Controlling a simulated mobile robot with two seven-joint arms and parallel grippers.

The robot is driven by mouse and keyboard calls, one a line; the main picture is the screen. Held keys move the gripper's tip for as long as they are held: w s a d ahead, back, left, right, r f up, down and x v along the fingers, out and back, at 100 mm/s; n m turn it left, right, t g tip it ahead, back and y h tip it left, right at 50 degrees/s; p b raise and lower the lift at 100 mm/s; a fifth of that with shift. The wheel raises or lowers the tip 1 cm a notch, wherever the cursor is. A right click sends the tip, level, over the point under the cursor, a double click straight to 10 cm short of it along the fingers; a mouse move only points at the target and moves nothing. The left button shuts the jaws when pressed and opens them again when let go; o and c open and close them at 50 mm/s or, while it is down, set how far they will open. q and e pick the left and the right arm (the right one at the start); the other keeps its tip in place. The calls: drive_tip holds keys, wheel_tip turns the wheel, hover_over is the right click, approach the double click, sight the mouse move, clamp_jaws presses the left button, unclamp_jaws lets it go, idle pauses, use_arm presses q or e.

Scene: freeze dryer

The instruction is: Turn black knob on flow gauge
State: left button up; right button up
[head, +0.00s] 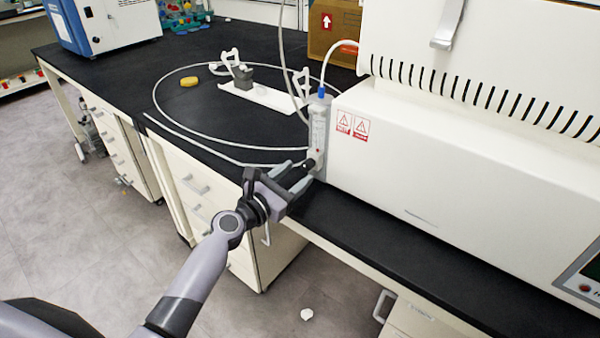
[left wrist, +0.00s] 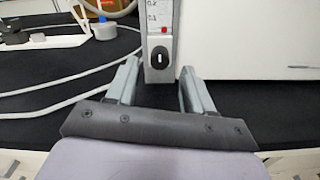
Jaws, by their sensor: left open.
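The flow gauge (head: 318,125) is a slim upright light-grey block at the left end of the large white machine. It also shows in the left wrist view (left wrist: 158,20), with a scale and a small red mark. Its black knob (left wrist: 160,57) is at the lower front and stands upright between the fingertips as seen there. In the head view the knob (head: 310,163) is partly hidden by the gripper. My left gripper (head: 303,176) is open just in front of the knob, one finger to each side; contact cannot be told. My right gripper is not in view.
The white machine (head: 450,190) stands close on the right. A clear tube (head: 160,88) loops over the black bench (head: 110,75). A white stand (head: 262,94) and yellow object (head: 189,81) lie behind. A cardboard box (head: 335,30) is at the back.

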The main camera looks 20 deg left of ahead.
sight(308, 165)
use_arm(q)
drive_tip(key=shift+x, duration=1.25)
clamp_jaws()
